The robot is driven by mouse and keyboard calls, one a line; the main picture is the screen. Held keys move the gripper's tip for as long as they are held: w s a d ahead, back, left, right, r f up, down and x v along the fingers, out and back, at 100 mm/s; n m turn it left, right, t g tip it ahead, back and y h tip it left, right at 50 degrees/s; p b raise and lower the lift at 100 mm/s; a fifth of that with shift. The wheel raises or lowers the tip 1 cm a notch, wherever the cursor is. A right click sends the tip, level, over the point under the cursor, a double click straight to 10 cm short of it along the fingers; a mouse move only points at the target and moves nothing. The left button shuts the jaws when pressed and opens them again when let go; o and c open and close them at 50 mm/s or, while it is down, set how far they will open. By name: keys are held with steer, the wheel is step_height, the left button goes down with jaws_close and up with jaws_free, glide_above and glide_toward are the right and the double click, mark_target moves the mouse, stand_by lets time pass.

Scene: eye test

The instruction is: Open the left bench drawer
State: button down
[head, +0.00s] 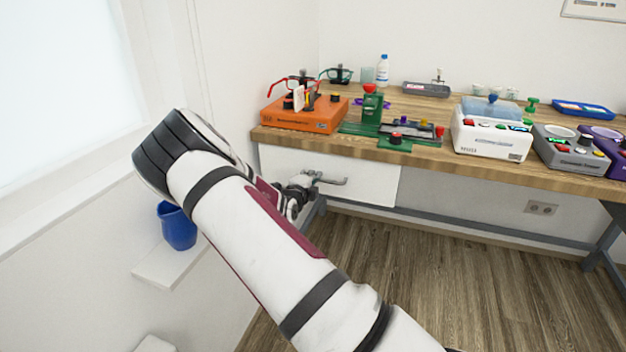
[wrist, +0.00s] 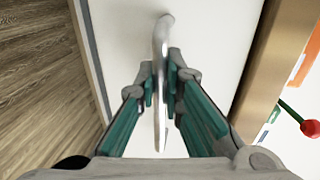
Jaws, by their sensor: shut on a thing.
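The left bench drawer has a plain white front (head: 372,186) directly under the left end of the wooden bench top. No gap shows between the front and the bench edge in the head view. A grey bar handle (head: 338,181) sits on the front. My gripper (head: 308,181) is at the handle, partly hidden behind my arm. In the wrist view, the drawer front (wrist: 215,35) fills the middle, and my gripper (wrist: 161,85) is shut with one finger on each side of the handle (wrist: 163,30).
The bench top (head: 465,160) carries an orange device (head: 305,121), a green stand (head: 372,108), a white device (head: 490,138) and other items. A blue cup (head: 177,226) stands on a small white ledge (head: 168,265) at left. Wooden floor (head: 420,260) before the bench is clear.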

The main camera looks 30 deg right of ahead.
steer(key=shift+a, duration=0.1)
steer(key=f+p+v, duration=0.1)
steer(key=f+v, duration=0.1)
steer(key=v, duration=1.1)
steer(key=a+f+v, duration=0.1)
steer(key=f+v, duration=0.2)
steer(key=v, duration=0.9)
steer(key=shift+s+a+f+p, duration=0.3)
steer(key=shift+s+f+p, duration=0.05)
steer(key=shift+s, duration=0.25)
steer(key=c, duration=1.8)
jaws_free()
steer(key=shift+a, duration=0.1)
steer(key=shift+o, duration=0.6)
steer(key=shift+r, duration=0.1)
steer(key=v, duration=1.2)
